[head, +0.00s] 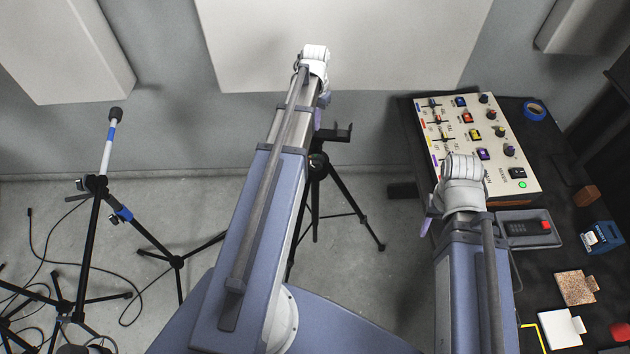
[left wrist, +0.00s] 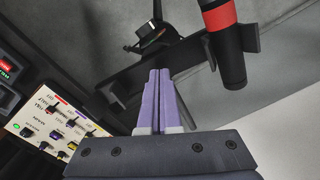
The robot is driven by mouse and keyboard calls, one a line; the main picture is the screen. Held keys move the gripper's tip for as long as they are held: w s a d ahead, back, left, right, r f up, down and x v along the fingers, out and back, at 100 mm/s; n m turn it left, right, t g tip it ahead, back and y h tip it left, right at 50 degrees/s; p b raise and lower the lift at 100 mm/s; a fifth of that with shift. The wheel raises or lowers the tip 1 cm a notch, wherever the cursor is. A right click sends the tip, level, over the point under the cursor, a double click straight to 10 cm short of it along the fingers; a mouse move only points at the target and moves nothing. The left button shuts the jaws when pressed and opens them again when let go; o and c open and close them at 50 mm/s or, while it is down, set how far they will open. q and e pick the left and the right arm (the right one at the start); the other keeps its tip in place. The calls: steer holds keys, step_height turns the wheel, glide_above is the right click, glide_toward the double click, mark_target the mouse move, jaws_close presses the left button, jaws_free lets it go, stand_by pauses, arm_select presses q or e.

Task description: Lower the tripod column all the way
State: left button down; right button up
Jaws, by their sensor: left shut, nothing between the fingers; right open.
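The black tripod (head: 318,172) stands on the floor in the middle of the head view, legs spread, with a flat black bracket (head: 338,133) at its top. My left arm hides part of it. My left gripper (head: 319,115) is beside the bracket, its purple fingers mostly hidden by the wrist. In the left wrist view its fingers (left wrist: 158,74) are shut and empty, pointing at a black crossbar (left wrist: 180,62). A black cylinder with a red band (left wrist: 225,38) stands at that bar's right end. My right gripper (head: 426,224) is open near the table's left edge, mostly hidden.
A control panel (head: 503,166) with knobs and sliders lies on the black table (head: 548,250) at right, with small items around it. A microphone stand (head: 93,215) with cables on the floor is at left. Pale wall panels (head: 62,48) are behind.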

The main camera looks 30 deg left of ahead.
mark_target(315, 133)
arm_select(q)
steer(key=shift+f, duration=0.1)
step_height(315, 133, down, 5)
steer(key=b, duration=0.5)
step_height(315, 133, up, 8)
steer(key=p, duration=0.8)
steer(key=shift+r, duration=0.25)
steer(key=shift+f, duration=0.1)
steer(key=shift+d, duration=0.2)
steer(key=s+d+f+m+b, duration=0.1)
steer(key=s+d, duration=0.4)
steer(key=d, duration=0.5)
steer(key=s+d+f+m+b, duration=0.1)
steer(key=s+d+f+b, duration=0.3)
steer(key=d, duration=0.6)
steer(key=s+d+f+m+y+b, duration=0.1)
steer(key=s+d+f+m+b, duration=0.1)
steer(key=s+d, duration=0.5)
steer(key=d+b, duration=0.1)
steer(key=d, duration=0.2)
steer(key=shift+s+f, duration=0.25)
steer(key=shift+f, duration=0.15)
